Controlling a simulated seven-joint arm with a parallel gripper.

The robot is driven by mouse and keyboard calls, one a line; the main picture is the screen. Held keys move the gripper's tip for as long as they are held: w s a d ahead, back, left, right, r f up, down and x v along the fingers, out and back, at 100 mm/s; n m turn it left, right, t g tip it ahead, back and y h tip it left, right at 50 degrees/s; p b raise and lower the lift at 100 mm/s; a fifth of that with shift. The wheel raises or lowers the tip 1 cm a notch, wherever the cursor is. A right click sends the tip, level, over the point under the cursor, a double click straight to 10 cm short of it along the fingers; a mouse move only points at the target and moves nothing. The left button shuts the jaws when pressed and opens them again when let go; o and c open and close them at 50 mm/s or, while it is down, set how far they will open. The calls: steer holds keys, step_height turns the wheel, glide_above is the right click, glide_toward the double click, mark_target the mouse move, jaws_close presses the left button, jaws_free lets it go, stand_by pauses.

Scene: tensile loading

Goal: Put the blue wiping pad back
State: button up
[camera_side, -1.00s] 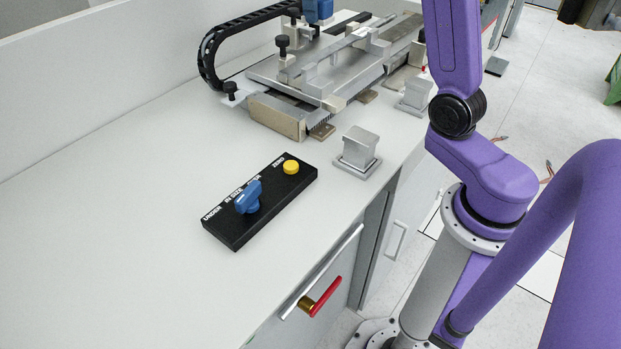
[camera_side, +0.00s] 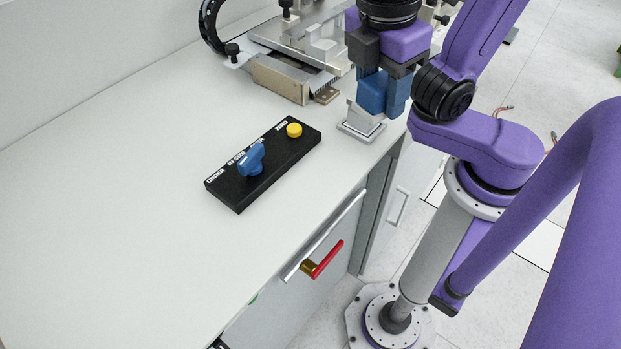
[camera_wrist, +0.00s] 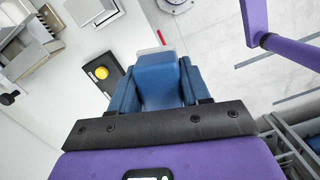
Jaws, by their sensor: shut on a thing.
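In the side view the fingers and pad are the same blue and hard to tell apart. They overlap the top of the metal block; I cannot tell whether they touch it.
A black control box (camera_side: 263,163) with a blue knob (camera_side: 251,158) and yellow button (camera_side: 294,130) lies left of the metal block. A metal machine (camera_side: 290,70) stands behind. The bench's left is clear.

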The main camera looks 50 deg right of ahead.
steer(key=s+d+f+n, duration=0.2)
steer(key=s+f+n, duration=0.1)
steer(key=s, duration=0.1)
glide_above(312, 189)
steer(key=f, duration=0.6)
steer(key=s+f, duration=0.1)
steer(key=f, duration=0.2)
steer(key=shift+d+f, duration=0.1)
steer(key=shift+d, duration=0.05)
steer(key=shift+w+a+f, duration=0.3)
steer(key=shift+w+f, duration=0.1)
steer(key=shift+f, duration=1.7)
steer(key=shift+f, duration=0.2)
steer(key=o, duration=1.1)
steer(key=shift+r, duration=0.1)
